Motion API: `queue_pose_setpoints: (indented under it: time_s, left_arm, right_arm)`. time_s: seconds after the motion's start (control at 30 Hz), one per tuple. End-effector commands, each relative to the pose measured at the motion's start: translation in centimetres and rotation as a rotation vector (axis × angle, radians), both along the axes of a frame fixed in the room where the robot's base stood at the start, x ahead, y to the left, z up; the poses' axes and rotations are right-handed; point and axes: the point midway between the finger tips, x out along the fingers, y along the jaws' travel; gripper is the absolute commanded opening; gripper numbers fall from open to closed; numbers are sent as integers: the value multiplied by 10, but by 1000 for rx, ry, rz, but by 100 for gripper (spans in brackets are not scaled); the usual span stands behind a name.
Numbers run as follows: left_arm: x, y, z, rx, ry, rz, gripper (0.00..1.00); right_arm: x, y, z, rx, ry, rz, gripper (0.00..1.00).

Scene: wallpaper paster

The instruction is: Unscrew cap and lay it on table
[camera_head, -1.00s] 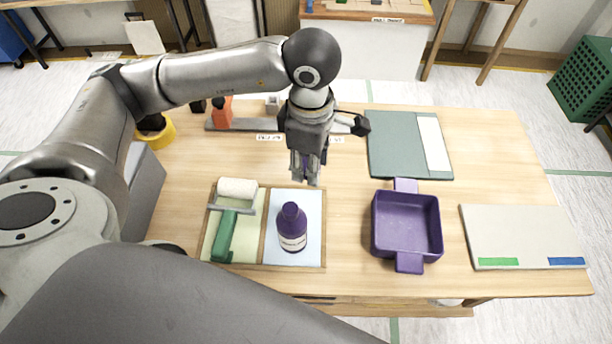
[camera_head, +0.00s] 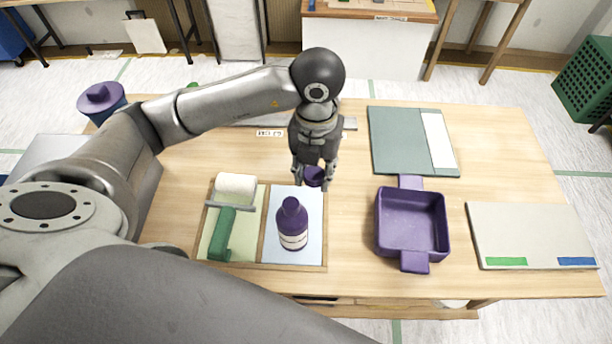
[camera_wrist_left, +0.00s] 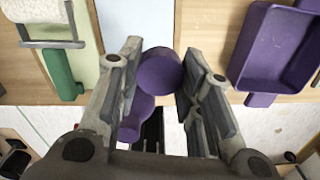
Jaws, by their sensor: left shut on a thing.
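The purple cap (camera_head: 314,177) is between the fingers of my left gripper (camera_head: 314,182), which is shut on it. In the left wrist view the cap (camera_wrist_left: 158,71) is round and sits between the two fingers of the gripper (camera_wrist_left: 160,78). The purple bottle (camera_head: 292,229) with a pale label stands upright on the light-blue side of a wooden tray (camera_head: 325,240). The cap is apart from it, behind and slightly right of its neck. The bottle (camera_wrist_left: 134,122) shows partly behind the cap in the left wrist view. My right gripper is out of view.
A paint roller (camera_head: 236,184) with a green handle lies in the tray's left side. A purple square pan (camera_head: 412,222) is to the right. A grey-green board (camera_head: 398,140) and a beige board (camera_head: 530,225) lie farther right. Bare table lies between tray and pan.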

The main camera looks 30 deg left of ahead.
Motion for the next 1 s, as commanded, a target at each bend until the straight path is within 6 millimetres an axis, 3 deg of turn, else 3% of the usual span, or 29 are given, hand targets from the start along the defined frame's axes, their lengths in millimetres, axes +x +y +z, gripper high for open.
queue_pose_setpoints:
  time_s: [0.23,0.7,1.0]
  left_arm:
    - [9,4,-15,0,3,112,6]
    - [89,37,-57,1,5,112,6]
    - [120,49,-99,0,3,109,6]
  right_arm:
    - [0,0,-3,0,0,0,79]
    - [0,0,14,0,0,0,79]
    - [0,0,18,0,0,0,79]
